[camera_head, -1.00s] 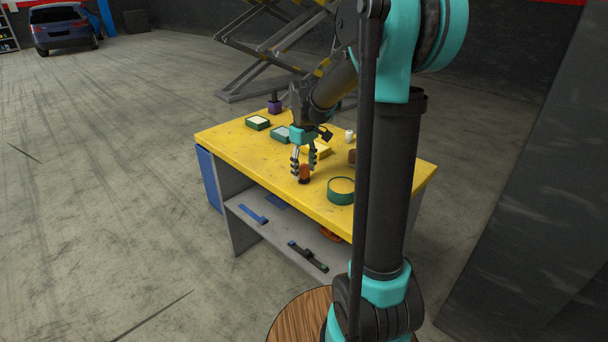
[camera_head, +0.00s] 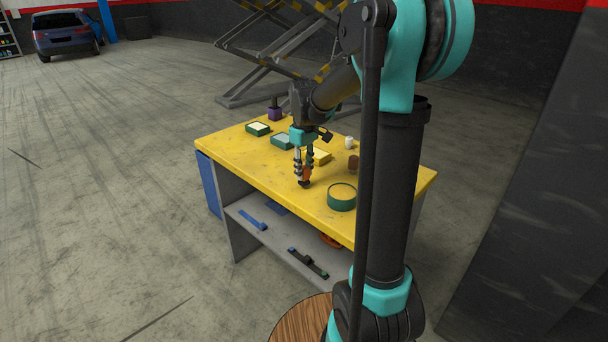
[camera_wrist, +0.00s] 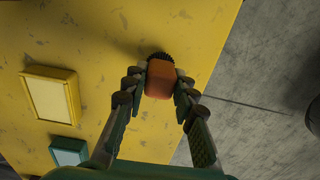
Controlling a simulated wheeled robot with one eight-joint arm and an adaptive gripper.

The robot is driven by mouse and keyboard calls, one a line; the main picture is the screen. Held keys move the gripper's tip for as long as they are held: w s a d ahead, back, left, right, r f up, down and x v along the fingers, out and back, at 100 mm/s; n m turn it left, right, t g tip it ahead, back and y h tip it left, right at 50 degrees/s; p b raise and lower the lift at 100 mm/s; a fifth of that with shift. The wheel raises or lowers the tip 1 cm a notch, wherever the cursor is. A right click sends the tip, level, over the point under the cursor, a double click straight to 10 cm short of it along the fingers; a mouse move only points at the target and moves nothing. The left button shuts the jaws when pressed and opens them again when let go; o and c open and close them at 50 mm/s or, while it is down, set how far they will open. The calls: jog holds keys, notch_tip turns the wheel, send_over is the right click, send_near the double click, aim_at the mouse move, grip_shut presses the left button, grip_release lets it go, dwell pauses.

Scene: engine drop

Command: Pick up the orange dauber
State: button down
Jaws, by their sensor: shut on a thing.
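The orange dauber (camera_wrist: 160,82) is a small orange block with a dark bristly end. In the wrist view it sits between my two fingertips. My gripper (camera_wrist: 157,88) is shut on it, one finger on each side. In the head view my gripper (camera_head: 304,172) points down at the near edge of the yellow table, and the dauber (camera_head: 307,174) shows partly behind the fingers. Its dark end is at or just above the table top; I cannot tell whether it touches.
On the yellow table (camera_head: 235,148) stand a round green container (camera_head: 341,204), a yellow tray (camera_head: 321,159), green-rimmed trays (camera_head: 258,123), a brown item (camera_head: 353,162), a white cup (camera_head: 349,143) and a purple block (camera_head: 275,113). The lower shelf (camera_head: 262,238) holds several items.

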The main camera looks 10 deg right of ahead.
aim_at(304, 167)
notch_tip(304, 167, up, 18)
jog(key=shift+r, duration=0.2)
jog(key=c, duration=1.8)
grip_release()
jog(key=c, duration=0.4)
